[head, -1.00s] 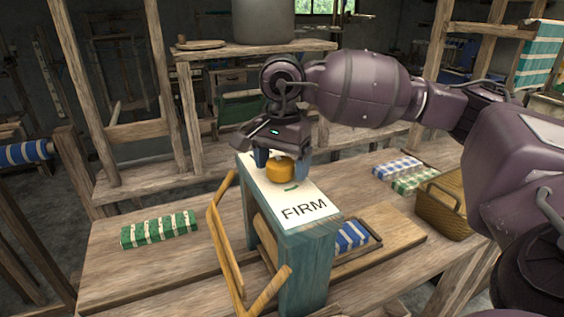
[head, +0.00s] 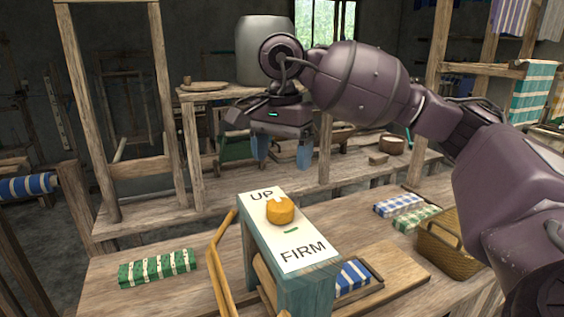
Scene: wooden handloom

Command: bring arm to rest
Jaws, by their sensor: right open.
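My right gripper (head: 281,150) is open and empty, its two blue fingertips pointing down. It hangs in the air above and behind the yellow knob (head: 280,210), clear of it. The knob sits on a white label plate (head: 299,238) marked UP at the far end and FIRM at the near end. The knob is by the UP end. The plate tops a teal wooden post (head: 308,285). My left gripper does not show.
On the wooden table (head: 200,297) lie a green-striped folded cloth (head: 157,267) at left and blue and green checked cloths (head: 398,205) at right. A wicker basket (head: 450,246) stands at the right. A grey pot (head: 265,50) stands on the bench behind my right gripper.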

